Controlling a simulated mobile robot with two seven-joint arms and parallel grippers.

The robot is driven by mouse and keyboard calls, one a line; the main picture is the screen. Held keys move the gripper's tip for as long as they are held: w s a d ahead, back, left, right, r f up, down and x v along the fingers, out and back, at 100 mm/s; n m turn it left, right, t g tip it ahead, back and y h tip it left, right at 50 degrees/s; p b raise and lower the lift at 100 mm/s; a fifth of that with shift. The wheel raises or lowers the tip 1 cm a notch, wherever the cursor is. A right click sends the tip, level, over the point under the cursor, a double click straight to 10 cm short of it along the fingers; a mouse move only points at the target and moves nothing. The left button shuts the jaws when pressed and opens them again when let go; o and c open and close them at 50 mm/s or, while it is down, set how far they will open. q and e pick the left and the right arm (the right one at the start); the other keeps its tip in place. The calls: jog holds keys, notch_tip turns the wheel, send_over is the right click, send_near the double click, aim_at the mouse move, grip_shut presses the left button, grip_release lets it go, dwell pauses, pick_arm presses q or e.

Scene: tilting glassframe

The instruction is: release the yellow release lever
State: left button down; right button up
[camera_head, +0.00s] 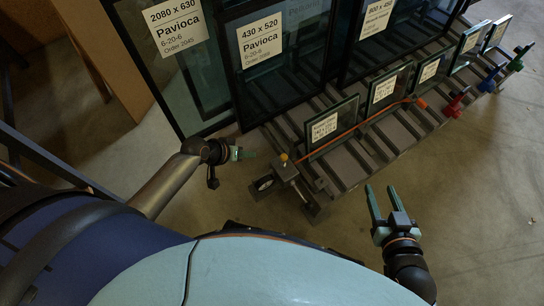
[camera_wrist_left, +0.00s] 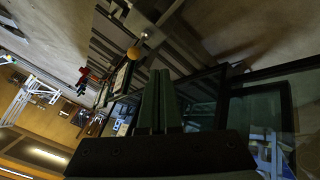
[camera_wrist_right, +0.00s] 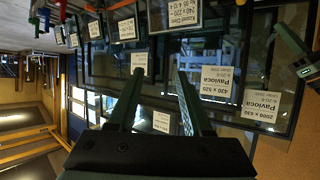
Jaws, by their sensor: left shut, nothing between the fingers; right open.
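The yellow release lever shows as a small yellow ball knob (camera_head: 284,157) on a grey block beside a round gauge, at the near left corner of the glass rack. The knob also shows in the left wrist view (camera_wrist_left: 133,53), just beyond and left of the fingertips. My left gripper (camera_head: 254,154) is shut and empty, left of the knob and apart from it in the head view. My right gripper (camera_head: 373,187) is open and empty, in front of the rack's near edge to the right. The lever's lower part is hard to make out.
The slatted rack (camera_head: 398,140) holds several labelled glass panes, with tall framed panes (camera_head: 275,75) behind. A red lever (camera_head: 453,104), a blue lever (camera_head: 490,79) and a green lever (camera_head: 518,58) line its right side. Floor at the right is clear.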

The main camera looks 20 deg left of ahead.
aim_at(284, 160)
pick_arm(q)
jog(key=w+d+f+b, duration=0.4)
jog(key=d+f, duration=0.2)
jog(key=shift+w, duration=0.3)
pick_arm(e)
notch_tip(284, 160, up, 23)
jog(key=w+a+n+t+y, duration=0.1)
jog(key=n+t+y, duration=0.3)
jog(key=t, duration=0.5)
jog(key=shift+w+f+n+y, duration=0.2)
jog(key=shift+n+y, duration=0.2)
jog(key=shift+y, duration=0.4)
